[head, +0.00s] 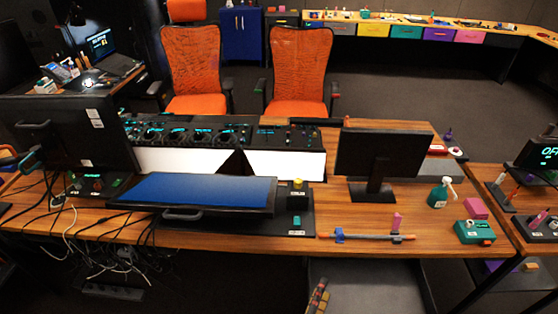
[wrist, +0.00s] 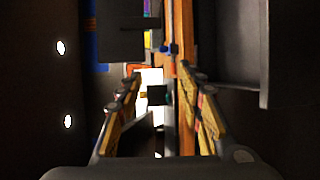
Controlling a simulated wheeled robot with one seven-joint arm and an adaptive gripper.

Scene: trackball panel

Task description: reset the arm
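My gripper (wrist: 160,88) shows in the wrist view with its two yellow-and-dark fingers spread apart and nothing between them. Beyond the gap are the wooden table edge and white and dark shapes, some distance off. In the head view only a small part of my gripper (head: 318,297) shows at the bottom centre, below and in front of the table's front edge. The rest of my arm is out of that view. The wrist view is turned sideways and dark, so things in it are hard to name.
A long wooden table (head: 330,213) crosses the head view. It bears a blue panel (head: 195,190), a black monitor (head: 383,154), a rod on holders (head: 365,237), a green box (head: 474,232) and a spray bottle (head: 441,193). Cables hang at left. Two orange chairs (head: 299,65) stand behind.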

